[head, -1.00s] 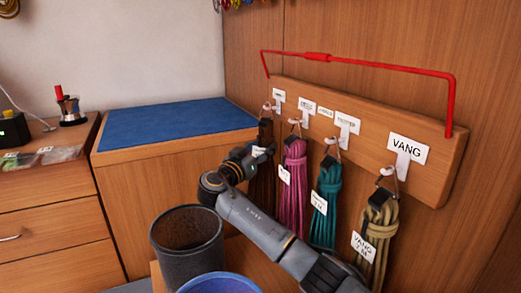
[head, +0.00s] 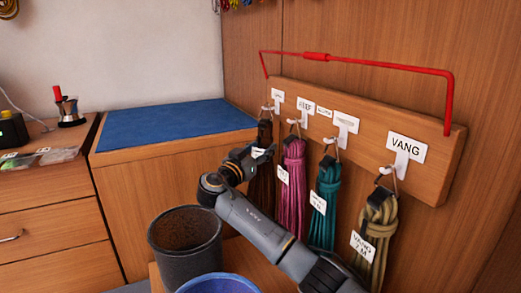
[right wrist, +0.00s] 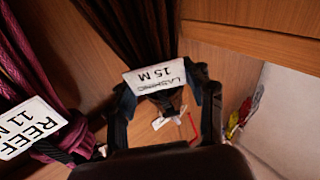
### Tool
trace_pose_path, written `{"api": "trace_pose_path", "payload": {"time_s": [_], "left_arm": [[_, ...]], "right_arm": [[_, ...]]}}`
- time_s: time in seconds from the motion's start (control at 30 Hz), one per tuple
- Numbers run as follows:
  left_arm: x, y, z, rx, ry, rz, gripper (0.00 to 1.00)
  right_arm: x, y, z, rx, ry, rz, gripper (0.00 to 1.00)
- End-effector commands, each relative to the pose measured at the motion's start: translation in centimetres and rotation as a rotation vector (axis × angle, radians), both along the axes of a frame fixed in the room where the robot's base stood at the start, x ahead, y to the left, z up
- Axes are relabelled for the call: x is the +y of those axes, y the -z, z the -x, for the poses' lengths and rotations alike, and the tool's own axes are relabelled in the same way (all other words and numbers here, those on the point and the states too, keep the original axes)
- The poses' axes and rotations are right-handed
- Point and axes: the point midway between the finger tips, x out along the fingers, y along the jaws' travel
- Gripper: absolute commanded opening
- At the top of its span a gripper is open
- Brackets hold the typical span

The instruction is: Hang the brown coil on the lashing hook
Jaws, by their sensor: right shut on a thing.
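The brown coil (head: 264,185) hangs upright at the left end of the wooden hook board. Its upper end is just below the leftmost hook (head: 267,107), by a small white tag; I cannot tell whether its loop is on that hook. My right gripper (head: 259,153) is shut on the coil's upper part. In the right wrist view, the brown coil (right wrist: 150,40) passes between the two fingers (right wrist: 165,100), with its white label reading 15 M (right wrist: 155,76). My left gripper is out of view.
Pink (head: 293,165), teal (head: 326,200) and olive (head: 376,235) coils hang to the right. A red rail (head: 370,64) runs above the board (head: 435,165). A dark bin (head: 186,250) and a blue bucket (head: 217,284) stand below. A blue-topped cabinet (head: 170,125) is left.

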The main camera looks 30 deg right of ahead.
Motion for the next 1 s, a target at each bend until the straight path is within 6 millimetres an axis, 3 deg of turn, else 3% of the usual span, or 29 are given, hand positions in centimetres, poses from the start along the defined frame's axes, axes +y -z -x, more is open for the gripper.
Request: {"api": "trace_pose_path", "payload": {"time_s": [0.17, 0.2, 0.3, 0.67, 1.0], "left_arm": [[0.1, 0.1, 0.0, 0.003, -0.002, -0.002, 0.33], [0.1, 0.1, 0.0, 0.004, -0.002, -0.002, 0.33], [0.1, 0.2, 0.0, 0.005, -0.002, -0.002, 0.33], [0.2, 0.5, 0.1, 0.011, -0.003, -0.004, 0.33], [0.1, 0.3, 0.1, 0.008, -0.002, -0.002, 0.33]], "right_arm": [[0.0, 0.2, 0.0, 0.006, -0.001, -0.001, 0.00], [0.0, 0.2, 0.0, 0.006, -0.001, -0.001, 0.58], [0.0, 0.2, 0.0, 0.004, -0.002, -0.001, 0.78], [0.2, 0.3, 0.1, 0.005, -0.001, -0.002, 0.79], [4.6, 0.7, 2.6, 0.002, -0.004, -0.003, 0.79]]}}
